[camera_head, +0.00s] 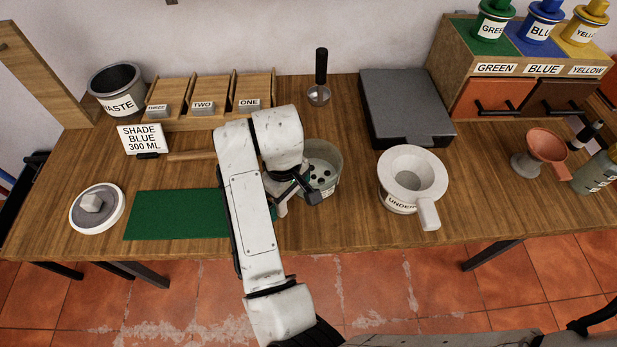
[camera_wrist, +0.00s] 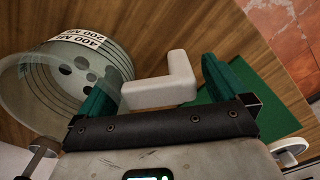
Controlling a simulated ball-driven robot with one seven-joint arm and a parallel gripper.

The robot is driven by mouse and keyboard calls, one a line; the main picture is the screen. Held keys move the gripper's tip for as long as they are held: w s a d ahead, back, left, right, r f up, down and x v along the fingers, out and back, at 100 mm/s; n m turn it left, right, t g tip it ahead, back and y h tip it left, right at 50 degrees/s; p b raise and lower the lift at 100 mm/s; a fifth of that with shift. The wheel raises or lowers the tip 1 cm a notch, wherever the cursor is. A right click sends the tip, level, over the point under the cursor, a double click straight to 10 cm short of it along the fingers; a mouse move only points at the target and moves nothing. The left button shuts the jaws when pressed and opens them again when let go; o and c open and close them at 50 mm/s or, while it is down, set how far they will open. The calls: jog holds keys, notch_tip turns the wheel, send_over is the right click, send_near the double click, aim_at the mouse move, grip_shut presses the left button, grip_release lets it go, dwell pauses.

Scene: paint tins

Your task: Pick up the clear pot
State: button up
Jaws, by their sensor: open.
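The clear pot (camera_head: 328,158) stands on the wooden bench, partly hidden behind my arm in the head view. In the wrist view the clear pot (camera_wrist: 40,85) is at the left, with dark rings, dark spots and a 400 ML / 200 ML label. Its pale L-shaped handle (camera_wrist: 172,82) reaches between my two green fingers. My gripper (camera_head: 294,198) is at the pot's front left side; in the wrist view my gripper (camera_wrist: 158,72) is open, with a finger on each side of the handle. The left finger overlaps the pot's wall in view; contact cannot be told.
A green mat (camera_head: 172,215) lies left of my arm, with a round lid (camera_head: 97,222) beyond it. A white pot with a handle (camera_head: 400,203) stands to the right. The bench's front edge is close.

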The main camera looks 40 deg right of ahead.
jog(key=c, duration=1.4)
